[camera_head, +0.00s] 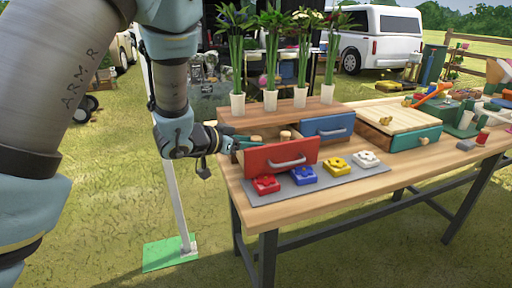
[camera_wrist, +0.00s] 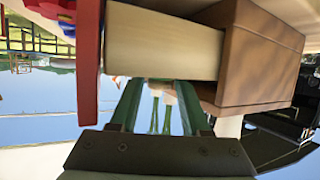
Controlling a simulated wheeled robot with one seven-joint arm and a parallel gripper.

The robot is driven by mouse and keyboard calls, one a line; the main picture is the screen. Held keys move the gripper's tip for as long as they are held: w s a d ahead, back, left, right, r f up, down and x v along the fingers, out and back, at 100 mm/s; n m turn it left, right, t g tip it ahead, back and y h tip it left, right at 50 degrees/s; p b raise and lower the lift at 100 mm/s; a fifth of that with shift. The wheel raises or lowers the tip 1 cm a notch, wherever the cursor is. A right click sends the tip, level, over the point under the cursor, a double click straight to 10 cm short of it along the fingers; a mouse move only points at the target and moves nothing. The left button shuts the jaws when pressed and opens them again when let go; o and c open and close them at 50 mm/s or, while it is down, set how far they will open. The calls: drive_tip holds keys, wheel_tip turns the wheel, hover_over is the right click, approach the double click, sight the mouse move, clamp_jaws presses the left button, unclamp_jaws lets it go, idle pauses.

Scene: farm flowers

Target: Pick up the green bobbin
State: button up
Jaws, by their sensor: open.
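I cannot make out a green bobbin clearly in either view. A red-fronted drawer (camera_head: 280,157) stands pulled open from the wooden cabinet on the table. A light wooden round piece (camera_head: 285,135) shows inside it, and its colour is not green. My gripper (camera_head: 240,144) is at the left side of this drawer, with dark green fingers. In the wrist view my gripper (camera_wrist: 158,88) is open, with nothing seen between the fingers. The drawer's pale side wall (camera_wrist: 165,40) and red front (camera_wrist: 88,60) are close to the fingers there. Much of the drawer's inside is hidden.
A closed blue drawer (camera_head: 327,128) is beside the red one. Several potted plants stand on the cabinet (camera_head: 315,107). Coloured blocks lie on a grey mat (camera_head: 365,171) in front. A wooden box with a teal front (camera_head: 416,139) and clutter fill the right side of the table.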

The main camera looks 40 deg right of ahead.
drive_tip(key=shift+x, duration=1.1)
clamp_jaws()
